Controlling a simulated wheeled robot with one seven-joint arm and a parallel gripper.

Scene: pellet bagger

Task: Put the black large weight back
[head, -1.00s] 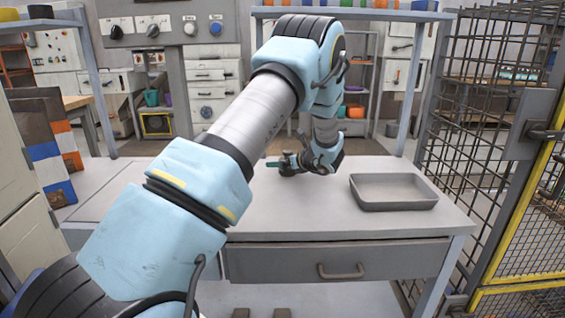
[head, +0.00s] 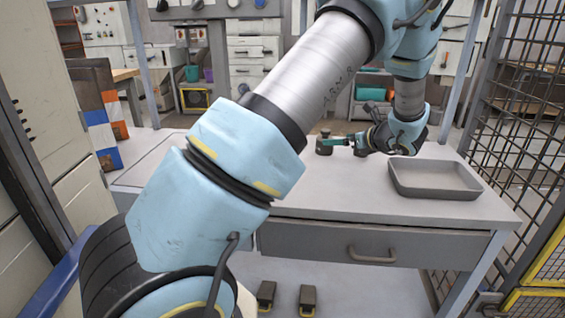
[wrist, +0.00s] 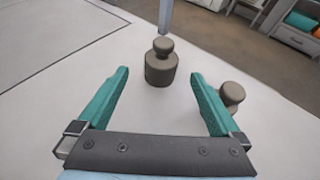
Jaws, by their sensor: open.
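A dark grey-brown knobbed weight (head: 324,144) stands upright on the pale bench top. In the wrist view this weight (wrist: 161,68) is the larger-looking one, straight ahead of my gripper (wrist: 160,76), roughly at or just past the fingertips. My gripper is open, with teal fingers left and right of the line to the weight, and nothing is held. A second similar weight (wrist: 232,95) stands just outside the right finger, partly hidden by it. In the head view my gripper (head: 339,141) is at the right side of the first weight.
An empty grey tray (head: 435,193) sits at the right of the bench. A closed drawer (head: 366,243) is below the bench top. A mesh cage (head: 530,150) borders the right, and blue, white and orange striped bags (head: 104,135) stand at left. The bench's front left is clear.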

